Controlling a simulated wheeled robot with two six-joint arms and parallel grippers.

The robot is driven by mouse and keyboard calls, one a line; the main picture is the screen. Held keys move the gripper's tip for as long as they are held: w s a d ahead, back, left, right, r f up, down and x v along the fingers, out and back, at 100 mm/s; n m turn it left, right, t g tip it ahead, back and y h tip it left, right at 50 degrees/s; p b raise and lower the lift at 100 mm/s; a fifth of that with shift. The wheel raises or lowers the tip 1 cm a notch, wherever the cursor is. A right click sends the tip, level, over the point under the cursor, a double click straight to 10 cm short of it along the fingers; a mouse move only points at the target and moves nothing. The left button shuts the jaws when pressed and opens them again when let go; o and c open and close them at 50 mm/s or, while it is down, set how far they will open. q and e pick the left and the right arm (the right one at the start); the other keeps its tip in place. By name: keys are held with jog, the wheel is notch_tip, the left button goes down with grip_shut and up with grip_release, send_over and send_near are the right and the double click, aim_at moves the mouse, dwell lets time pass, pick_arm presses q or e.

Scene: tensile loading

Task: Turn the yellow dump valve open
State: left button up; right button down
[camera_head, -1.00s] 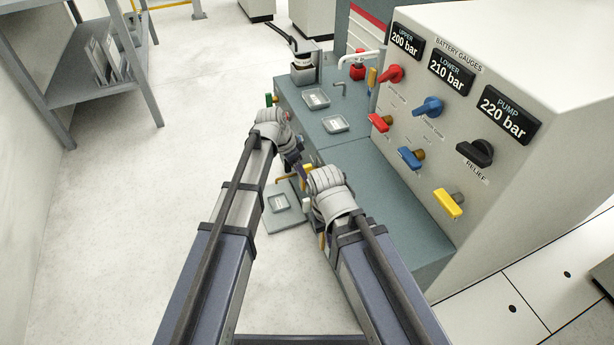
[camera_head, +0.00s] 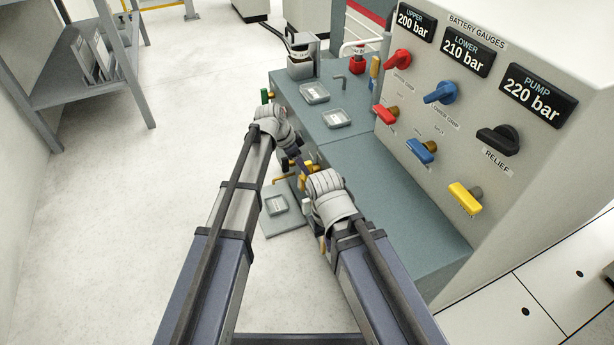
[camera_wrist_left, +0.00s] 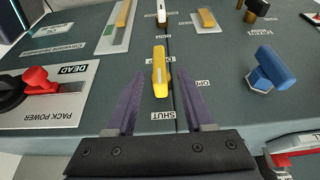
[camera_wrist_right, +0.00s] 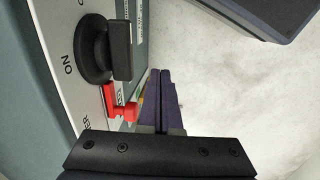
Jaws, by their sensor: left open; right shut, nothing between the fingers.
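In the left wrist view a yellow lever (camera_wrist_left: 160,72) stands on the grey bench panel, with a SHUT label at its near end and an OPEN label to its right. It lies lengthwise toward SHUT. A label beside it is mostly hidden. My left gripper (camera_wrist_left: 157,88) is open, its two fingers on either side of the lever's near end; I cannot tell whether they touch it. In the head view my left gripper (camera_head: 299,165) is partly hidden by the arms. My right gripper (camera_wrist_right: 160,80) is shut and empty, beside a panel with a red switch (camera_wrist_right: 118,105).
A blue handle (camera_wrist_left: 270,70) stands right of the lever, and a red switch (camera_wrist_left: 42,79) with a PACK POWER label lies left. In the head view, another yellow handle (camera_head: 464,198) is on the upright gauge panel. A black knob (camera_wrist_right: 98,50) is close to my right gripper.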

aim_at(307, 180)
pick_arm(q)
jog(key=b+x, duration=0.3)
jog(key=x, duration=0.2)
jog(key=shift+b, duration=0.4)
jog(key=shift+s, duration=0.1)
grip_shut()
